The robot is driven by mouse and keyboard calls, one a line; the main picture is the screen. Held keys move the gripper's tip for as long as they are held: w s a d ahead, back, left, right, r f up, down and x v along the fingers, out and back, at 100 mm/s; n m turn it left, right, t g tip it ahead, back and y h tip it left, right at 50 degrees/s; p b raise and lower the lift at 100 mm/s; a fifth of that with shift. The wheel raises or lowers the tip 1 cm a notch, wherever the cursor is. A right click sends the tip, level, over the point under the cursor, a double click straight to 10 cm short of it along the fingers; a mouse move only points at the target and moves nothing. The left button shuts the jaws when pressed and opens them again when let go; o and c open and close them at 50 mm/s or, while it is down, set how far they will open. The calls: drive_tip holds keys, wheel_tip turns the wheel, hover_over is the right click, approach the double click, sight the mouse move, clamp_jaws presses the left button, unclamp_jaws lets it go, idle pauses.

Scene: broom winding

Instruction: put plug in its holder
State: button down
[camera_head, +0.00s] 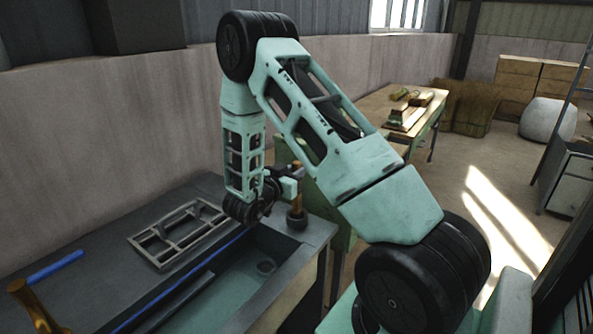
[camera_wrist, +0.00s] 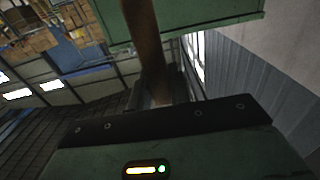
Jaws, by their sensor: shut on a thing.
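The plug (camera_head: 297,218) looks like a brown wooden handle with a dark, round lower end. It is upright at the right end of the dark bench, by the corner of the basin. I cannot tell whether its lower end touches the bench. My gripper (camera_head: 297,181) is shut on the upper part of the handle. In the wrist view the brown handle (camera_wrist: 147,45) runs down between the dark jaws (camera_wrist: 163,103), blurred, with its lower part hidden. I cannot make out a plug holder for certain.
The bench has a sunken basin (camera_head: 215,297) with a round drain (camera_head: 266,267). A grey metal rack (camera_head: 160,248) lies left of the basin. A blue rod (camera_head: 55,268) and a brown-handled tool (camera_head: 35,305) are at lower left. A wooden table (camera_head: 372,107) stands behind.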

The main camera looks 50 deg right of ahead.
drive_tip(key=shift+f, duration=0.1)
drive_tip(key=c, duration=1.6)
unclamp_jaws()
drive_tip(key=shift+o, duration=0.2)
drive_tip(key=a, duration=1.1)
drive_tip(key=shift+s, duration=0.45)
drive_tip(key=shift+w, duration=0.1)
